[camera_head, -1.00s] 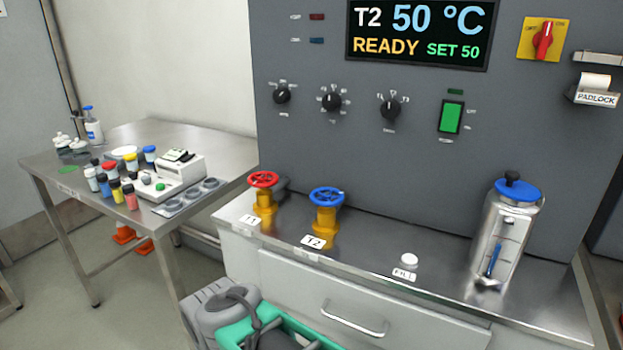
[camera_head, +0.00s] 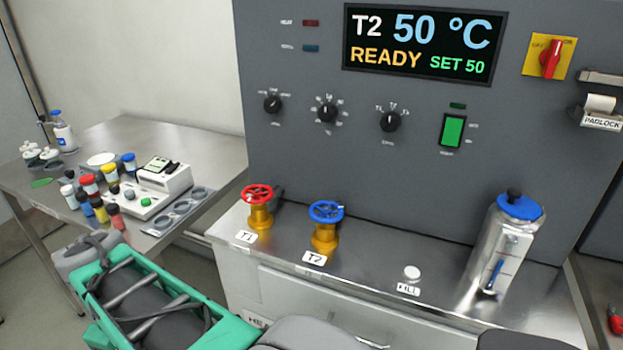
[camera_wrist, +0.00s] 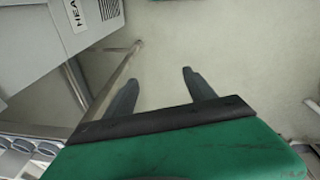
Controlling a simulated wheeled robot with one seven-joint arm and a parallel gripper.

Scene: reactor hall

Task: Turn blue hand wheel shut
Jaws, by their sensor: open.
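The blue hand wheel (camera_head: 326,211) sits on a yellow valve body (camera_head: 324,238) on the steel counter, behind a label reading T2. A red hand wheel (camera_head: 257,194) on a like yellow body stands to its left, by a label reading T1. My gripper shows in the wrist view (camera_wrist: 161,92) with its two dark fingers apart and nothing between them, over the pale floor. In the head view my green and grey arm is low at the left, in front of the counter, and the fingers cannot be made out. The hand wheels do not show in the wrist view.
A round white KILL button (camera_head: 412,273) and a steel vessel with a blue lid (camera_head: 508,242) stand right of the wheels. The panel display (camera_head: 424,45) reads T2, 50 °C, READY, SET 50. A side table (camera_head: 130,138) at left holds bottles and a device.

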